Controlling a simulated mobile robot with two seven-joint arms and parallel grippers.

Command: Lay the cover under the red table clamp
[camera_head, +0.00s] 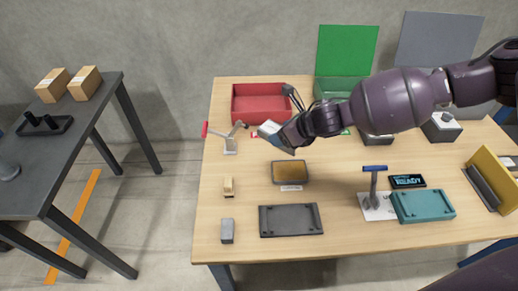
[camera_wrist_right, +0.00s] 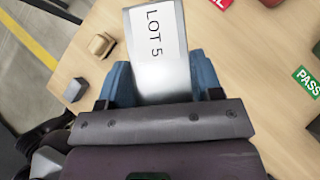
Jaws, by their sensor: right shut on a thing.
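The red table clamp (camera_head: 230,141) stands at the table's left edge, its red-tipped handle (camera_head: 206,130) sticking out to the left. My right gripper (camera_head: 270,133) is right of the clamp, above the table in front of the red bin. It is shut on a silver, flat-faced piece with a white "LOT 5" label, seen in the right wrist view (camera_wrist_right: 160,75) between blue fingers. Whether this piece is the cover I cannot tell for sure. The clamp's jaw is too small to read. My left gripper is not in view.
A red bin (camera_head: 260,104) and green bin (camera_head: 339,89) stand at the back. A yellow-topped tray (camera_head: 290,164), dark plate (camera_head: 291,233), tan block (camera_head: 228,187) and grey block (camera_head: 227,238) lie in front. Bare wood surrounds the blocks.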

